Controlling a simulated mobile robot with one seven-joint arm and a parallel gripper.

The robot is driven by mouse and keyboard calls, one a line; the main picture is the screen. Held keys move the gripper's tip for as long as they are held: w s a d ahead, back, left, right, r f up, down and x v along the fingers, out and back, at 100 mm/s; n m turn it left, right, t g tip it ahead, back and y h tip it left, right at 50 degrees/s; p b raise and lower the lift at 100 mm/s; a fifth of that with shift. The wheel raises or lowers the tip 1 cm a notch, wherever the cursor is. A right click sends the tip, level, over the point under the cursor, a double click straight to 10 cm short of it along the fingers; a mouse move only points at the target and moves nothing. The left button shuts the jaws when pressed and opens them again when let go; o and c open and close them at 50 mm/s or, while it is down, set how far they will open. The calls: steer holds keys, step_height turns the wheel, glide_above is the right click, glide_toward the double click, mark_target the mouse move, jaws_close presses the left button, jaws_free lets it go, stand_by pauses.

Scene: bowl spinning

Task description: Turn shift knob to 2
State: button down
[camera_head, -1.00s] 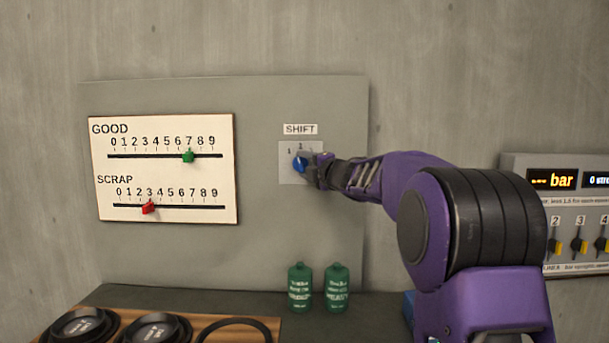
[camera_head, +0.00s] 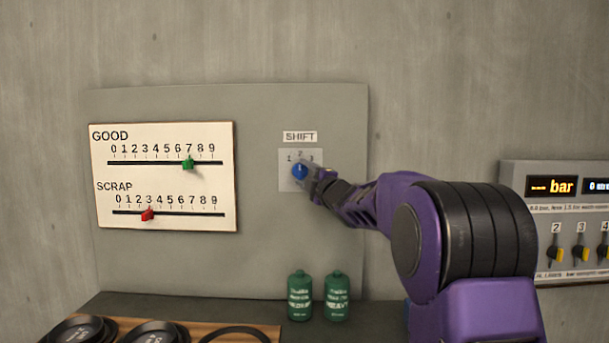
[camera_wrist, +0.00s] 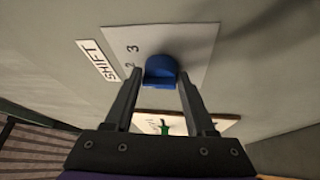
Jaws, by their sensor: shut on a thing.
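The blue shift knob (camera_head: 299,171) sits on a pale square plate (camera_head: 288,184) under a SHIFT label (camera_head: 300,136). The numbers 1, 2 and 3 are around its top. My gripper (camera_head: 309,173) reaches in from the right and is shut on the knob. In the wrist view the knob (camera_wrist: 160,70) lies between the two fingertips (camera_wrist: 160,78), with 2 and 3 readable on the plate. The knob's pointing mark is not clear, so I cannot tell its exact setting.
A white GOOD and SCRAP slider board (camera_head: 165,188) is left of the plate. Two green canisters (camera_head: 300,296) (camera_head: 336,297) stand below on the dark counter. A grey panel with displays and yellow switches (camera_head: 570,215) is at the right. Black round items (camera_head: 150,332) lie at the lower left.

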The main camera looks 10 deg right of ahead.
steer(key=shift+f, duration=0.2)
steer(key=shift+c, duration=2.4)
jaws_free()
steer(key=shift+o, duration=1)
steer(key=shift+r, duration=0.1)
steer(key=shift+s, duration=0.1)
steer(key=v, duration=1.7)
steer(key=shift+d, duration=0.1)
